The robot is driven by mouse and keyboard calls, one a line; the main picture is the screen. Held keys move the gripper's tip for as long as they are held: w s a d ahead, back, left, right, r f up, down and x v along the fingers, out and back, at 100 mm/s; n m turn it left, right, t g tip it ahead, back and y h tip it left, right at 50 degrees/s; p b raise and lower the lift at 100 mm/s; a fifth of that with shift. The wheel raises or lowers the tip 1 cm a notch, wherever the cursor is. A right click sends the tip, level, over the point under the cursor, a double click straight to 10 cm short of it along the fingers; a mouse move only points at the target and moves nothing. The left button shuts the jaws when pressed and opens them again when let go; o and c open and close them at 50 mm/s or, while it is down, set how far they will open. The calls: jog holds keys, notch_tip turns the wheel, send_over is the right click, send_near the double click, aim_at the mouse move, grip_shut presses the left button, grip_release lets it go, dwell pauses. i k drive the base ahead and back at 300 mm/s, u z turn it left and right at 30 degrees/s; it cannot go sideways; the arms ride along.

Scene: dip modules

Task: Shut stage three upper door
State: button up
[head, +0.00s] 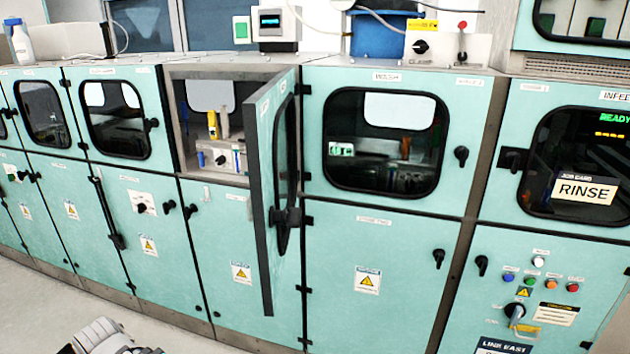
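One upper door (262,190) in the row of pale green cabinets stands wide open, swung out toward me. It is hinged on the right side of its opening, and I see it nearly edge-on. Its dark window and black handle (287,217) show at a steep angle. The open compartment (210,120) behind it holds a yellow item and a small panel with knobs. The door labels are too small to read as stage numbers. Part of my arm shows at the bottom left, well apart from the door; my gripper's fingers do not show.
The upper doors to the left (118,118) and right (385,142) are shut. Lower doors (365,265) are shut, with protruding black handles. A control panel with buttons (540,285) is at right. The floor (40,310) at front left is clear.

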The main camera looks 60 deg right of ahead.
aim_at(262, 133)
jog(key=u, duration=0.05)
jog(key=k, duration=1.05)
jog(key=z, duration=1.1)
jog(key=i, duration=1.2)
jog(key=z, duration=0.05)
